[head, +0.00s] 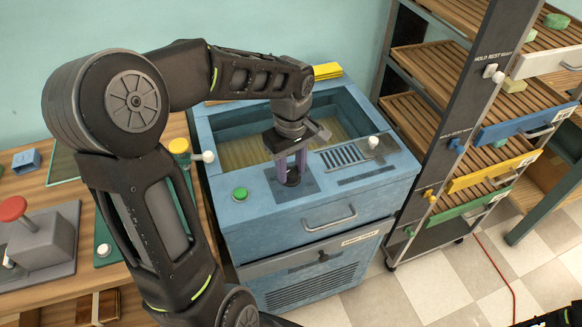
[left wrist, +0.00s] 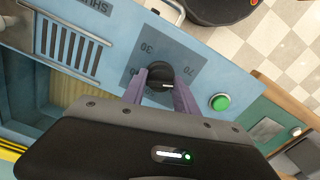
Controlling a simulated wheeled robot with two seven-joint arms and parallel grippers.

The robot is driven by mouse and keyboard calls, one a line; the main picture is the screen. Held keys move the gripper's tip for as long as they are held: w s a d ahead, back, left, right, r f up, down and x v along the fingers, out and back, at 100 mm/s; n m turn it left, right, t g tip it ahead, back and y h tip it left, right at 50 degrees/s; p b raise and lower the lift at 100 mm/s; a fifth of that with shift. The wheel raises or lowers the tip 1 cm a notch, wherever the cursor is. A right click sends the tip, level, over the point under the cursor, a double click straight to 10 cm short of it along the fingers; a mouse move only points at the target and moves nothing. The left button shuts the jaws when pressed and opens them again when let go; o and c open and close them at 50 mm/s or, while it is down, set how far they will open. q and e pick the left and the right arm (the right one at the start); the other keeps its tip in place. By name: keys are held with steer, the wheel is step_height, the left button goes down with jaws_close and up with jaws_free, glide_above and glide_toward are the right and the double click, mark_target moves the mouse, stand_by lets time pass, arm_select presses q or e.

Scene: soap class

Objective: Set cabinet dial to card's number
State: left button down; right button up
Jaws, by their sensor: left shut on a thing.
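The blue cabinet (head: 260,227) stands in the middle of the head view with an open basin in its top. Its black dial (left wrist: 160,77) sits on a darker square plate (left wrist: 139,65) marked with numbers, of which 30 and 70 are readable in the left wrist view. My left gripper (head: 292,177) points down from above, its purple fingers on either side of the dial, shut on it. The dial's white mark points between the fingers' lower side and the green button. I cannot make out a card with a number. My right gripper does not show clearly.
A green button (head: 240,194) is left of the dial and a slotted vent (head: 342,156) right of it. A rack (head: 440,120) with wooden shelves and coloured drawer fronts stands at the right. A bench with a red-knobbed grey device (head: 36,238) is at the left.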

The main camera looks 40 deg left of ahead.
arm_select(q)
steer(key=m, duration=0.5)
steer(key=shift+m+b, duration=0.35)
steer(key=shift+m, duration=0.05)
steer(key=m, duration=0.5)
steer(key=shift+m, duration=0.3)
steer(key=m, duration=1.1)
steer(key=c, duration=0.9)
jaws_free()
steer(key=shift+c, duration=0.2)
steer(key=shift+r, duration=0.1)
